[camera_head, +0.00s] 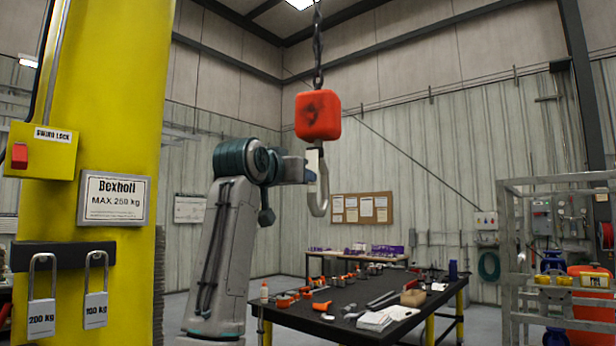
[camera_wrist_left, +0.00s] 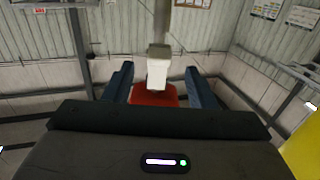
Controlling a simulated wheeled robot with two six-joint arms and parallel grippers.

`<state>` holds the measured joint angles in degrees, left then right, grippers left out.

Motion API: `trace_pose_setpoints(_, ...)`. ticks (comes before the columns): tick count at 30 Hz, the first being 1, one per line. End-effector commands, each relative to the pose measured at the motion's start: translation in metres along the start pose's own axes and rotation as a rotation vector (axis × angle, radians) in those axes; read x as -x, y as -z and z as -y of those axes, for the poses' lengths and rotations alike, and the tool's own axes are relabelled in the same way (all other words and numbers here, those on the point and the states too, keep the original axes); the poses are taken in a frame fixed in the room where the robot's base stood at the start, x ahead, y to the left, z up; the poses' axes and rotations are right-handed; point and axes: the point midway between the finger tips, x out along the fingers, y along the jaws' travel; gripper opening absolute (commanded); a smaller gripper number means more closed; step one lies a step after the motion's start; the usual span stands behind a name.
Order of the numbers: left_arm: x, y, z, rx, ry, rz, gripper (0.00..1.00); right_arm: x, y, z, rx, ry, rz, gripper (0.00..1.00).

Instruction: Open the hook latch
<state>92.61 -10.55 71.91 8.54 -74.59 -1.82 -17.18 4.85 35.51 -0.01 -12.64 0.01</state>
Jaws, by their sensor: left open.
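The crane hook (camera_head: 321,190) is pale metal and hangs under a red hook block (camera_head: 318,115) on a chain. My left gripper (camera_head: 303,170) comes in from the left at the height of the hook's upper part, close beside it. In the left wrist view my left gripper (camera_wrist_left: 162,82) has its two dark fingers wide apart. A pale metal part (camera_wrist_left: 158,68) shows between them, with the red block (camera_wrist_left: 153,95) behind it. I cannot tell whether a finger touches the hook. The latch is not clearly distinguishable. My right gripper is not in view.
A yellow column (camera_head: 110,150) with a switch box (camera_head: 40,150) and padlocks stands at the left. A dark workbench (camera_head: 350,300) with several tools stands below and behind the hook. A metal cage (camera_head: 510,260) stands at the right. The air right of the hook is free.

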Motion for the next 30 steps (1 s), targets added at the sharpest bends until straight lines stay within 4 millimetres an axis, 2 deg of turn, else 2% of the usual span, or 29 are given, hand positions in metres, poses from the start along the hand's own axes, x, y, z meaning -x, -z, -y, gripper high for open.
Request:
trace_pose_setpoints(1,-0.011,0.006,0.0,0.0,-0.001,0.004,0.51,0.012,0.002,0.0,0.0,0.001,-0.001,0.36)
trace_pose_setpoints(6,-0.043,0.005,-0.001,0.001,-0.001,0.004,0.51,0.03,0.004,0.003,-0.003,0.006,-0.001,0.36)
trace_pose_setpoints(10,-0.061,0.004,0.0,0.001,0.0,0.003,0.51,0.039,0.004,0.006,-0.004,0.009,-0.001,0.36)
trace_pose_setpoints(15,-0.072,0.001,0.0,0.0,0.0,0.0,0.51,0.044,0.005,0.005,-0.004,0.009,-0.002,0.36)
trace_pose_setpoints(23,-0.074,0.0,0.0,0.0,0.0,-0.001,0.51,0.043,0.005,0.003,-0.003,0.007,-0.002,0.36)
trace_pose_setpoints(24,-0.074,0.0,0.0,0.0,0.0,0.0,0.49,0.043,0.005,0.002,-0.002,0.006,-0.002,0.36)
trace_pose_setpoints(30,-0.074,0.0,0.0,0.0,0.0,0.0,0.1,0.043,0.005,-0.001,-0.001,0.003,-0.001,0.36)
